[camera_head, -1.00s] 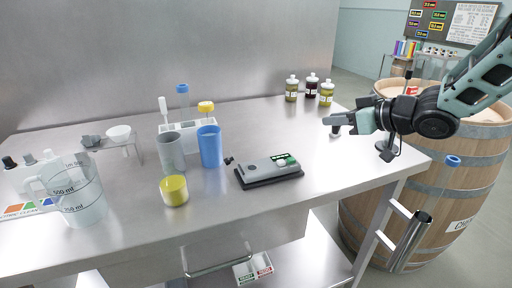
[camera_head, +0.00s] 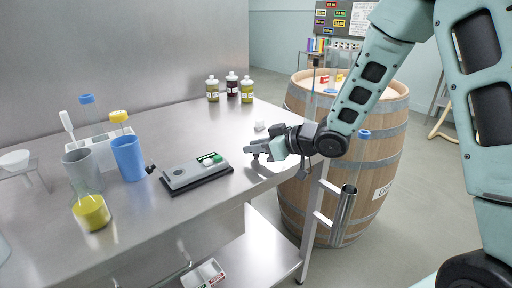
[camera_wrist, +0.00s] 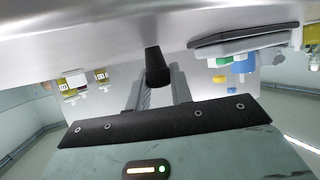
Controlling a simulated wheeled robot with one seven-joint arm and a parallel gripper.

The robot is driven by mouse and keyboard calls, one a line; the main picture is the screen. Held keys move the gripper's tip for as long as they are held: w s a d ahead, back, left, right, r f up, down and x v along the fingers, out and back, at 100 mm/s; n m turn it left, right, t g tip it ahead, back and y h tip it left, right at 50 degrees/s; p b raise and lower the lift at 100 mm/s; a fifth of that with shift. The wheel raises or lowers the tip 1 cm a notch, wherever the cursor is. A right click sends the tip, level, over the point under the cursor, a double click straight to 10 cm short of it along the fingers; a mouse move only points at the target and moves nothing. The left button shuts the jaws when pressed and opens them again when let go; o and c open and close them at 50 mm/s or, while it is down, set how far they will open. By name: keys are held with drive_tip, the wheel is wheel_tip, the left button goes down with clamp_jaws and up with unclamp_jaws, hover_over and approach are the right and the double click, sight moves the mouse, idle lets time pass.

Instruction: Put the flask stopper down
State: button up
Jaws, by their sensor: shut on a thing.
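My gripper (camera_head: 256,152) is over the right end of the steel table, to the right of the balance, with its fingers pointing left. In the wrist view, a dark stopper (camera_wrist: 154,66) sits between the finger ends, and the gripper (camera_wrist: 158,88) is shut on it. The stopper is close to the steel tabletop (camera_wrist: 100,30); I cannot tell whether it touches. In the head view the stopper is too small to make out clearly. A flask with yellow liquid (camera_head: 91,213) stands at the table's front left.
The black-and-grey balance (camera_head: 195,172) lies left of my gripper. A small white object (camera_head: 259,126) stands just behind it, and several labelled bottles (camera_head: 231,88) farther back. A blue cup (camera_head: 128,158) and grey cup (camera_head: 80,172) are left. A wooden barrel (camera_head: 375,150) stands beyond the right edge.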

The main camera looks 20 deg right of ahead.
drive_tip(key=shift+f, duration=0.2)
drive_tip(key=o, duration=0.9)
drive_tip(key=shift+o, duration=0.2)
drive_tip(key=shift+r, duration=0.1)
